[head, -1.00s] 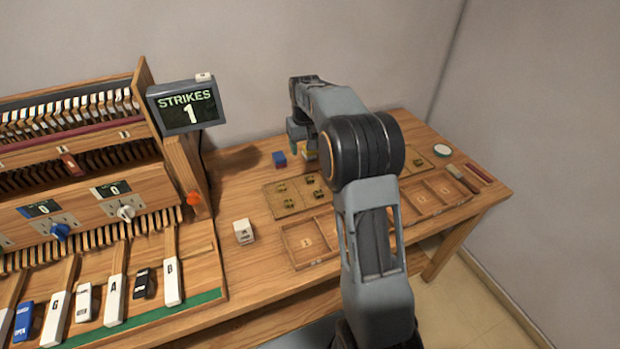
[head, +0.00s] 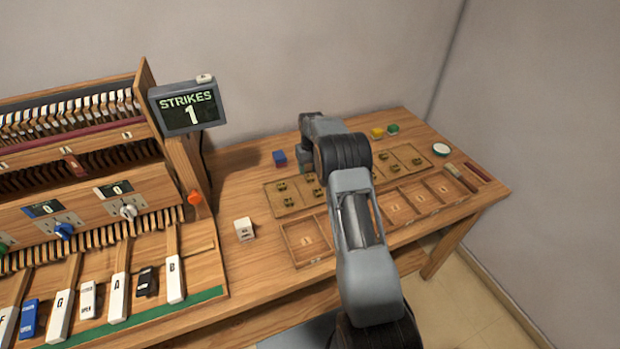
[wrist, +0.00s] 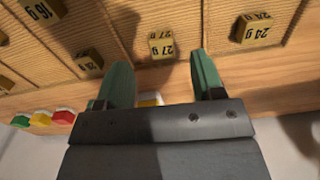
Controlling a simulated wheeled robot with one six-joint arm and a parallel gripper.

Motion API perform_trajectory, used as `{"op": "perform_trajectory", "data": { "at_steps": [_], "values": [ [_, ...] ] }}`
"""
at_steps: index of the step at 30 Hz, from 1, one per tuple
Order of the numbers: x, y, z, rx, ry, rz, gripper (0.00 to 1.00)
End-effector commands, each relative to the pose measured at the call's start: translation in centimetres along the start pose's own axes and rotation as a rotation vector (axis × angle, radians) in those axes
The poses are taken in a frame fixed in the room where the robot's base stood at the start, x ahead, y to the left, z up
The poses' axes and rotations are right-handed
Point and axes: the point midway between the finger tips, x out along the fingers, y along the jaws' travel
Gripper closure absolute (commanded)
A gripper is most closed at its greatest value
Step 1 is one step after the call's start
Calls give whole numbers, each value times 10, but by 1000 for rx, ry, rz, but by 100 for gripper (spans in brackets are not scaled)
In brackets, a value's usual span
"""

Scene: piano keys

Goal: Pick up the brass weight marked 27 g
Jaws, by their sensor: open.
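The brass weight marked 27 g (wrist: 163,44) is a small brass block in the tray, in the upper middle of the wrist view. My gripper (wrist: 162,70) is open, its two green fingers apart. In the picture the weight lies just beyond the fingertips, between their lines, with nothing held. Other brass weights lie nearby: one marked 24 g (wrist: 253,28) to the right, one marked 16 g (wrist: 45,10) at the upper left, and one with a hard-to-read mark (wrist: 89,60) to the left. In the head view my arm hides most of the gripper, and the weights' marks are too small to read.
The weights sit in a shallow wooden tray (head: 268,195) on the table. An empty compartment tray (head: 295,252) lies in front. A blue block (head: 279,158), a yellow block (head: 377,133) and a green block (head: 393,128) stand behind. A white block (head: 244,229) is left of the trays.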

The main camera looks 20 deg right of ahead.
Motion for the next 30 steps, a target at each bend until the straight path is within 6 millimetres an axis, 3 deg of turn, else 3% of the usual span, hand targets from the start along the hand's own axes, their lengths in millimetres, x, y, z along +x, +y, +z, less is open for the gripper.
{"op": "perform_trajectory", "data": {
  "at_steps": [15, 24, 30],
  "values": [
    [50, -1, -2, -1, -1, 0, 38],
    [54, -1, -2, -1, 0, 0, 38],
    [54, -1, -2, -1, 0, 0, 57]
  ]
}}
